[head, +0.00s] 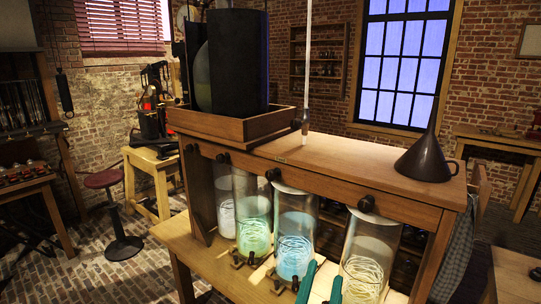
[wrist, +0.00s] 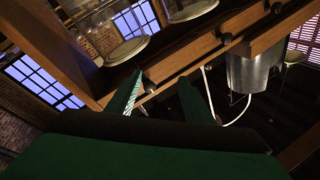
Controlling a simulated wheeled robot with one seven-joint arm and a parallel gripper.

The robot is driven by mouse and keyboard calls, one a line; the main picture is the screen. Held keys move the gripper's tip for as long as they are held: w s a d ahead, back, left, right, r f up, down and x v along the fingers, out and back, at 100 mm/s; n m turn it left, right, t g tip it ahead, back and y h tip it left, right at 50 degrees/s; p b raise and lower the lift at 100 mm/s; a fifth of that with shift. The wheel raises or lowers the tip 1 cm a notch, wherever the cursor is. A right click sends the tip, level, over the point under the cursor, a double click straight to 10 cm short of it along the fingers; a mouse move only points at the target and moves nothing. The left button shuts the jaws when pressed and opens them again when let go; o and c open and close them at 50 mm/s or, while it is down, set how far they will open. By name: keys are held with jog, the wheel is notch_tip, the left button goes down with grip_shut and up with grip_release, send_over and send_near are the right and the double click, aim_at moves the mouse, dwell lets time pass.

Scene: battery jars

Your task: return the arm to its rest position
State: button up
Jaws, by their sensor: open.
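My gripper (head: 323,274) shows at the bottom of the head view as two green fingers, apart from each other, in front of the wooden stand (head: 330,170). Nothing shows held between them. Behind the fingers in the head view stand glass jars with coiled contents: a greenish one (head: 253,215), a bluish one (head: 295,240) and a pale yellow one (head: 368,262). The rest of my arm is out of the head view.
A dark funnel (head: 425,160) stands on the stand's top at right. A wooden tray (head: 235,130) with tall dark panels (head: 240,60) is at left. A stool (head: 122,245) and workbench (head: 152,165) stand further left. A metal vessel (wrist: 252,75) shows in the wrist view.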

jog(key=s+a+f+n+y, duration=0.2)
jog(key=s+f+n, duration=0.1)
jog(key=s+f, duration=0.3)
jog(key=s+a+f+n+g+y, duration=0.1)
jog(key=s+a+f+n+y, duration=0.2)
jog(key=f, duration=0.5)
jog(key=s+a+f+n+y, duration=0.1)
jog(key=s+f+n+y, duration=0.1)
jog(key=s+f+n, duration=0.35)
jog(key=s+a+f+g, duration=0.1)
jog(key=s+a+f, duration=0.1)
jog(key=s, duration=0.5)
jog(key=s+a+f+g, duration=0.1)
jog(key=s+a+f, duration=0.1)
jog(key=s, duration=0.5)
jog(key=s+a+f+g, duration=0.1)
jog(key=s+f, duration=0.3)
jog(key=s, duration=0.4)
jog(key=shift+a+m, duration=0.35)
jog(key=shift+a, duration=0.1)
jog(key=shift+s, duration=0.1)
